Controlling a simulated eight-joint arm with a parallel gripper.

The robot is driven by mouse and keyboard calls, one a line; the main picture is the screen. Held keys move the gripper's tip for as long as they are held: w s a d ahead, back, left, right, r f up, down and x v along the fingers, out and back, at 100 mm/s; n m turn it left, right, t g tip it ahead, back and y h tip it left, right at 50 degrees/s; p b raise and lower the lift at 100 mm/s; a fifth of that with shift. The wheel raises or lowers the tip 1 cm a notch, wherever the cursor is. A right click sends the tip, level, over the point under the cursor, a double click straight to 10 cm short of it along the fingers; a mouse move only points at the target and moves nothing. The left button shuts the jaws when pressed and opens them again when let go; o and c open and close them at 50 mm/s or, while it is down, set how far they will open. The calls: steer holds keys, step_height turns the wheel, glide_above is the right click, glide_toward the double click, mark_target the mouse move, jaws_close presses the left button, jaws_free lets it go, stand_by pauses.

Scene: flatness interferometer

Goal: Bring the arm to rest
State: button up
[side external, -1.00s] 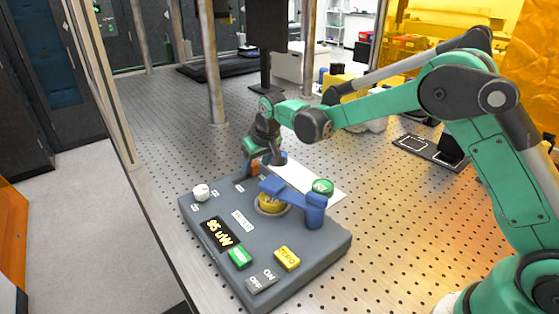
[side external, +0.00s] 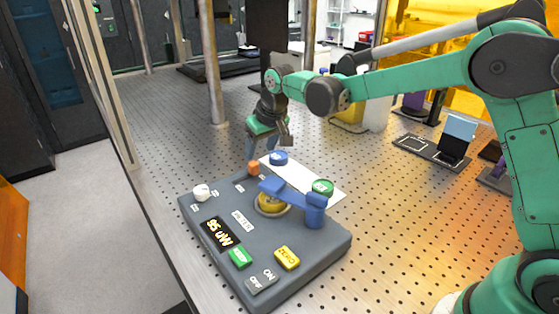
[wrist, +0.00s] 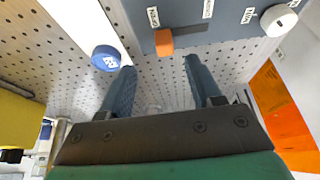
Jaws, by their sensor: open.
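My gripper (side external: 262,148) is raised above the back edge of the grey instrument box (side external: 325,243) in the side view. In the wrist view its two blue-grey fingers (wrist: 160,88) stand wide apart with nothing between them. An orange block-shaped control (side external: 254,168) sits at the back edge of the box, below the gripper; it also shows in the wrist view (wrist: 165,42), apart from the fingers.
On the box are a white knob (side external: 201,192), a lit display (side external: 220,232), green (side external: 240,258) and yellow (side external: 287,258) buttons, and a blue arm (side external: 314,208) over a yellow disc (side external: 269,203). A green cap (side external: 323,187) is beside it.

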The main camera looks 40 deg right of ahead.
steer(key=s+d+r+t, duration=0.1)
steer(key=s+r, duration=0.5)
steer(key=s, duration=0.5)
steer(key=s+d+f+t, duration=0.1)
steer(key=s+f, duration=0.1)
steer(key=s, duration=0.7)
steer(key=shift+s+f+t, duration=0.2)
steer(key=shift+f+t, duration=0.05)
steer(key=shift+t, duration=0.05)
